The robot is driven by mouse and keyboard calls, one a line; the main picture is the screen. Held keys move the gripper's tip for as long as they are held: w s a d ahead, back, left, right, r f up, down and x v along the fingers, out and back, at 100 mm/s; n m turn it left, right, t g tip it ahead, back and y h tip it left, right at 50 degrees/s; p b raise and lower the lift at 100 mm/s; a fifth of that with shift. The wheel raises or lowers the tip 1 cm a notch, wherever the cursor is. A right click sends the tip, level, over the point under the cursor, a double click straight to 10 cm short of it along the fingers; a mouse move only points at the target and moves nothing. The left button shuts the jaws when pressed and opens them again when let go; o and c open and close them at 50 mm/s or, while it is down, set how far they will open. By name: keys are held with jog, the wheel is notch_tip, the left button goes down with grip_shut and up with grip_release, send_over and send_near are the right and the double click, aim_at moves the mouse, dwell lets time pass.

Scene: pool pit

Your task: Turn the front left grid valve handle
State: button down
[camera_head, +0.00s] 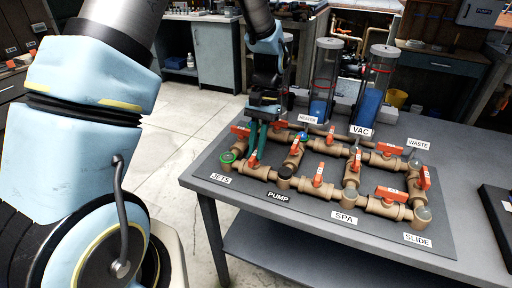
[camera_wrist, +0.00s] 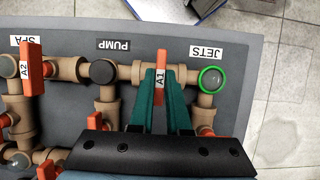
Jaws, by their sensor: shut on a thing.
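The front left valve handle, orange with an A1 label (camera_wrist: 161,66), shows in the wrist view between the JETS and PUMP labels. It stands crosswise to the tan pipe under it. My gripper (camera_wrist: 160,85) has its green fingers on both sides of this handle and is shut on it. A green ring (camera_wrist: 210,78) around a clear cap sits beside the handle, by the JETS label.
The tan pipe grid lies on a grey table (camera_head: 300,225) and bears several other orange handles, such as A2 (camera_wrist: 31,68). Clear cylinders (camera_head: 372,85) stand behind it. A dark tray (camera_head: 497,215) lies at the right edge. Floor is open left of the table.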

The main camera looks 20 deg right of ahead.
dwell(0.3)
jog(key=c, duration=0.9)
grip_release()
jog(key=b+v, duration=0.2)
jog(key=v, duration=0.8)
jog(key=shift+d+r+b, duration=0.1)
jog(key=shift+r+b, duration=0.2)
jog(key=shift+r, duration=0.1)
jog(key=a+f+n+t+h, duration=0.1)
jog(key=a+n, duration=0.1)
jog(key=a, duration=0.7)
jog(key=s+a+f+n+t+h, duration=0.1)
jog(key=a+n+t, duration=0.1)
jog(key=a, duration=0.8)
jog(key=s+a+f+n+t+h, duration=0.1)
jog(key=a+n+t, duration=0.1)
jog(key=a, duration=0.7)
jog(key=shift+a+f+n, duration=0.35)
jog(key=shift+f+n, duration=0.05)
jog(key=shift+n, duration=0.4)
